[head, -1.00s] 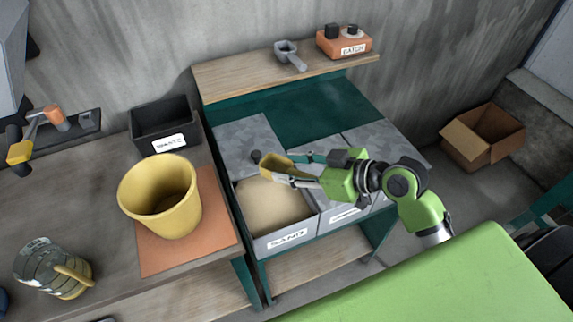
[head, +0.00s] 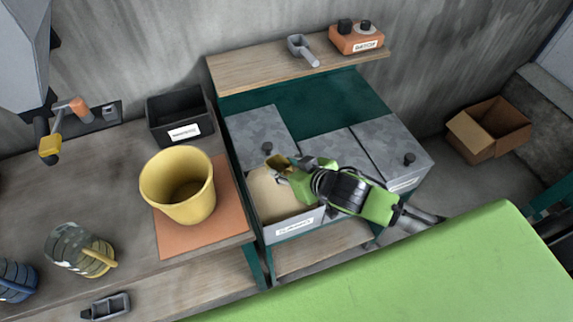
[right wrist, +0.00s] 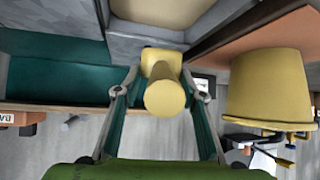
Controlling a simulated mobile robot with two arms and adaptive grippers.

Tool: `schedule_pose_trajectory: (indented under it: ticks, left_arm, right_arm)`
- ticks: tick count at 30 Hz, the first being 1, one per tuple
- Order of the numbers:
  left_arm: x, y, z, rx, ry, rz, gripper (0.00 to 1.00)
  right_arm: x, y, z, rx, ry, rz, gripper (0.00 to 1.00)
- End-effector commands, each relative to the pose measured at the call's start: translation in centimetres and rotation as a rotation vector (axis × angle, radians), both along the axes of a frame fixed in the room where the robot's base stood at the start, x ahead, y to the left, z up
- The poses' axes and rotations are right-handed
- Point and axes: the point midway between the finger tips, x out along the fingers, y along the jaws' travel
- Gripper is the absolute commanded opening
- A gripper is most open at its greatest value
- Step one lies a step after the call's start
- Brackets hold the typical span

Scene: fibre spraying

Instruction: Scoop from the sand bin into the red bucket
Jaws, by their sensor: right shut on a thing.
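The sand bin (head: 294,228) is an open grey drawer-like bin with pale sand (head: 265,198) inside. My right gripper (head: 288,168) is shut on a yellow scoop (head: 275,161) over the back part of the sand bin. In the right wrist view the scoop (right wrist: 165,97) sits between the two fingers. I cannot see whether it holds sand. No red bucket shows; a yellow bucket (head: 178,188) stands upright on an orange mat (head: 232,205), left of the bin. The bucket also shows in the right wrist view (right wrist: 265,90). My left gripper is not in view.
Grey lids (head: 385,150) cover the bins beside the sand. A black box (head: 178,117) stands behind the bucket. A clear jar (head: 75,248) is at the front left. A shelf (head: 265,77) behind holds a grey scoop (head: 303,50) and an orange box (head: 357,38).

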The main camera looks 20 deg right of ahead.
Motion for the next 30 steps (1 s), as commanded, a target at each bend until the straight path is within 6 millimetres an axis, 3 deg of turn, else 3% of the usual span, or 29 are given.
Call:
schedule_pose_trajectory:
  ticks: [7, 30]
  left_arm:
    - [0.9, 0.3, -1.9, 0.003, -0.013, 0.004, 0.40]
    - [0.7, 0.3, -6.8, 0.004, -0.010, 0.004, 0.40]
  right_arm:
    - [0.2, 0.0, -2.8, -0.012, 0.036, 0.001, 0.15]
    - [0.4, 0.1, -10.4, -0.041, 0.138, 0.001, 0.15]
